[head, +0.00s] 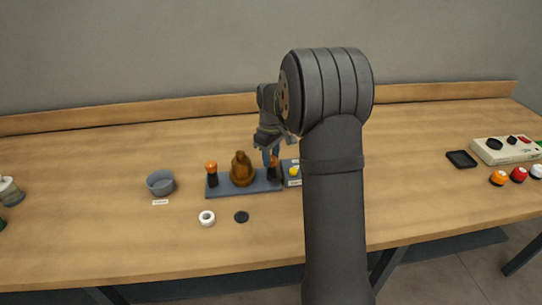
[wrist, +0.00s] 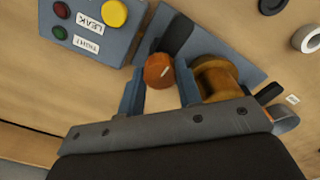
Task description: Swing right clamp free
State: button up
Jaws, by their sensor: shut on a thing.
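The right clamp (head: 273,174) stands at the right end of a blue-grey base plate (head: 225,190). Its orange knob (wrist: 158,71) sits between the two blue fingers of my gripper (wrist: 159,92), which is shut on it. A black part (wrist: 177,36) of the clamp runs away from the knob in the wrist view. My gripper (head: 271,156) partly hides the clamp in the head view. The brown bumper pump (head: 241,171) stands mid-plate and also shows beside the right finger in the wrist view (wrist: 215,77). The left clamp (head: 211,172) has an orange top and black body.
A box with lamps and labels LEAK and TIGHT (wrist: 84,30) stands close beside the right clamp. A grey bowl (head: 160,183), white ring (head: 207,218) and dark disc (head: 241,216) lie left and in front. My arm covers the table right of the plate.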

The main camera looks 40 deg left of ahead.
jog(key=shift+r, duration=0.1)
dwell(0.4)
jog(key=o, duration=1)
jog(key=shift+c, duration=0.2)
notch_tip(320, 180, up, 17)
jog(key=shift+r, duration=0.2)
jog(key=shift+f, duration=0.15)
notch_tip(320, 180, down, 17)
jog(key=shift+f, duration=0.15)
dwell(0.3)
